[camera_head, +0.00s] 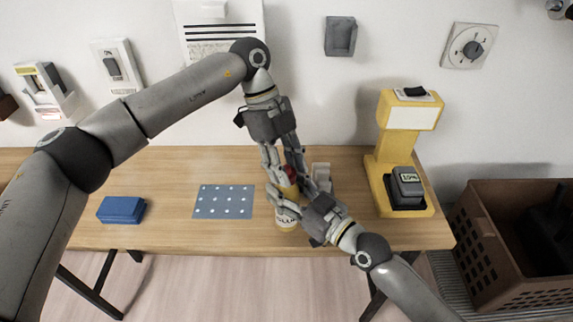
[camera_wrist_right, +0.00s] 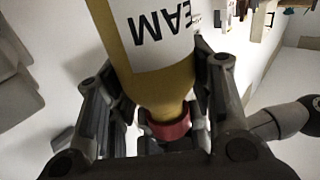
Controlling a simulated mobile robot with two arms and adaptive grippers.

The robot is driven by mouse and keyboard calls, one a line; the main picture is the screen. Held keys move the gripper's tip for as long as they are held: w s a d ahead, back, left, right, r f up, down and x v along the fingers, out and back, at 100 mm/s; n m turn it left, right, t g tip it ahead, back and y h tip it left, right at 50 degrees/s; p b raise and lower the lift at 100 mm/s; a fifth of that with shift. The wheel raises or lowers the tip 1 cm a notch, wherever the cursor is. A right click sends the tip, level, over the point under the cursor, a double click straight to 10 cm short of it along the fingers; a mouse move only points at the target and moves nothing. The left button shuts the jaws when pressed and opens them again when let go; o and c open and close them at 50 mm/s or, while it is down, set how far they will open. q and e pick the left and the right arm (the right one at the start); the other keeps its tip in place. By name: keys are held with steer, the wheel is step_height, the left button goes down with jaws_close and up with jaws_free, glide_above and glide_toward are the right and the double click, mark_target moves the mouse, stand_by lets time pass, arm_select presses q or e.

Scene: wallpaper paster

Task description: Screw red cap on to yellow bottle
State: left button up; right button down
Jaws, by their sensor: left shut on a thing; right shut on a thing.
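The yellow bottle (camera_head: 286,222) with a white label stands near the front edge of the table, mostly hidden by my grippers. In the right wrist view the bottle (camera_wrist_right: 158,88) shows upside down, with "EAM" on its label. The red cap (camera_head: 290,171) is at the neck end of the bottle; it also shows in the right wrist view (camera_wrist_right: 170,128). Whether its thread is engaged cannot be seen. My left gripper (camera_head: 284,170) comes from above and is shut on the cap. My right gripper (camera_head: 287,200) comes from the right and is shut around the bottle.
A blue block (camera_head: 121,209) and a dotted blue-grey mat (camera_head: 223,202) lie to the left. A yellow stand (camera_head: 384,175) with a dark block is at the right. A pale object (camera_head: 321,172) stands just behind my grippers. A brown crate (camera_head: 493,235) is beyond the table's right end.

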arm_select(q)
steer(key=m+y, duration=0.1)
steer(key=m, duration=0.2)
steer(key=m+g+y, duration=0.1)
steer(key=m, duration=0.3)
steer(key=shift+g+y, duration=0.3)
steer(key=m, duration=0.2)
steer(key=m+y, duration=0.1)
steer(key=m, duration=0.2)
steer(key=shift+y, duration=0.3)
steer(key=m+y, duration=0.1)
steer(key=m, duration=0.2)
steer(key=m+t+y, duration=0.1)
steer(key=m, duration=0.2)
steer(key=shift+m+y, duration=0.3)
steer(key=shift+m, duration=0.1)
steer(key=m+t, duration=0.1)
steer(key=m, duration=0.3)
steer(key=shift+t+y, duration=0.4)
steer(key=m, duration=0.2)
steer(key=m+t, duration=0.1)
steer(key=m, duration=0.1)
steer(key=shift+w+t, duration=0.1)
steer(key=shift+t, duration=0.2)
steer(key=m+t, duration=0.1)
steer(key=m, duration=0.4)
steer(key=shift+t, duration=0.4)
steer(key=o, duration=0.7)
